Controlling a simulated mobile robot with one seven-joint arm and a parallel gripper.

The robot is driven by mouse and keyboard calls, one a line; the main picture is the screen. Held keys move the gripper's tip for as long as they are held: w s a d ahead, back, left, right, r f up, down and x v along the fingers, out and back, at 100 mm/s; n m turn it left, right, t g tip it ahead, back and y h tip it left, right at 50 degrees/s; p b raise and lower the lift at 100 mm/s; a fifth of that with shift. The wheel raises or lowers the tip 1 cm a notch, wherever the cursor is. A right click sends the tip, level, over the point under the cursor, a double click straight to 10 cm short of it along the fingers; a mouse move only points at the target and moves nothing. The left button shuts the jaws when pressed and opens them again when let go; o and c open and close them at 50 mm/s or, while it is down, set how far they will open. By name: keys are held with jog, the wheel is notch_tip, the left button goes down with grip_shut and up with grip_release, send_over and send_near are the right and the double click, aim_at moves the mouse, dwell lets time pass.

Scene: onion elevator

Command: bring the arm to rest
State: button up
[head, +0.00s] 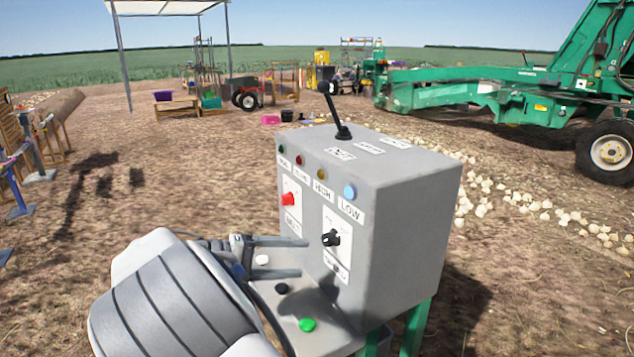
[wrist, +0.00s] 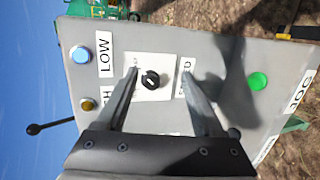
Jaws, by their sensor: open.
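My gripper (head: 288,257) is in front of the grey control box (head: 390,240), its two fingers apart and nothing visible between them. In the wrist view my gripper (wrist: 160,85) has its fingers pointing at the panel, one on either side of the black rotary knob (wrist: 151,80). The knob also shows in the head view (head: 331,238), just right of the fingertips. Whether the fingertips touch the panel is hard to tell. My arm fills the lower left of the head view.
The box has a black lever (head: 335,110) on top, a red knob (head: 289,199), a blue light (head: 350,191) and a green button (head: 307,325) on its lower shelf. A green machine (head: 500,90) and scattered onions (head: 540,205) lie beyond.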

jog(key=s+d+r+m+g+y+p, duration=0.1)
jog(key=s+d+r+g+y+p, duration=0.2)
jog(key=d, duration=0.6)
jog(key=s+d+r+m+g+y+p, duration=0.1)
jog(key=s+d+r+g+y, duration=0.2)
jog(key=d, duration=0.6)
jog(key=s+d+r+m+t+y+p, duration=0.1)
jog(key=s+d+r+t+y+p, duration=0.1)
jog(key=s, duration=0.7)
jog(key=s+d+r+m+t+y+p, duration=0.2)
jog(key=s+r+y, duration=0.3)
jog(key=s, duration=0.4)
jog(key=shift+s+d+r+m+t+y+p, duration=0.15)
jog(key=shift+s+d+m+t+y+p, duration=0.25)
jog(key=shift+t, duration=0.2)
jog(key=shift+w+a, duration=0.15)
jog(key=shift+w, duration=0.05)
